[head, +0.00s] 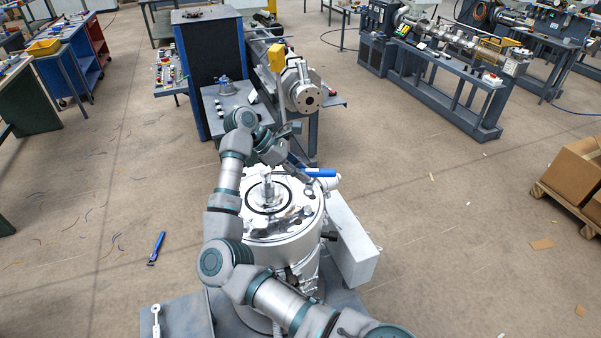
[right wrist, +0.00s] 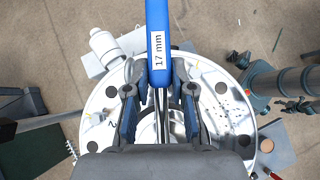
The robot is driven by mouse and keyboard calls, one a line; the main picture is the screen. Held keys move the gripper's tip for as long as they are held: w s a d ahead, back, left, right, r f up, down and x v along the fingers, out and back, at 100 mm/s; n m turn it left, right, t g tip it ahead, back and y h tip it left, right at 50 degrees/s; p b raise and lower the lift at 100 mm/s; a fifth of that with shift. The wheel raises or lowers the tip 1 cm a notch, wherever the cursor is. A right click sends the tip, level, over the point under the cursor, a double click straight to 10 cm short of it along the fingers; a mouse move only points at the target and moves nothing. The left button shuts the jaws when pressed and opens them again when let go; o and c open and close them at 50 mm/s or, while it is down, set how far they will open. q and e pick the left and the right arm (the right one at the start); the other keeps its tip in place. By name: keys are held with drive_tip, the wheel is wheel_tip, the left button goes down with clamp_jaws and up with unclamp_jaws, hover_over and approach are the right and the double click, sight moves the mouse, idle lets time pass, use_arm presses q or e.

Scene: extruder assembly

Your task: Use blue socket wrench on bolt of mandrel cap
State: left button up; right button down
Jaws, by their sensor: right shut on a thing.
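My right gripper (head: 294,158) is above the back of a silver round vessel (head: 245,233). It is shut on the blue socket wrench (head: 319,173), whose blue handle points right in the head view. In the right wrist view the blue handle (right wrist: 158,45) reads "17 mm", and the fingers (right wrist: 158,105) close on both sides of the tool. The vessel's pale round top (right wrist: 97,128), with dark holes near its rim, lies beneath. I cannot make out the mandrel cap's bolt or whether the socket touches anything. My left gripper is in neither view.
A silver post (head: 267,187) stands at the middle of the vessel top. A grey box (head: 350,243) is on its right side. An extruder with a flanged end (head: 302,92) stands behind. A blue-handled tool (head: 157,247) lies to the left, and open floor is on both sides.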

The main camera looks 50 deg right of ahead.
drive_tip(key=shift+r, duration=0.15)
drive_tip(key=shift+r, duration=0.3)
idle(0.3)
drive_tip(key=shift+r+p, duration=1.6)
drive_tip(key=shift+r, duration=0.95)
drive_tip(key=shift+f, duration=0.15)
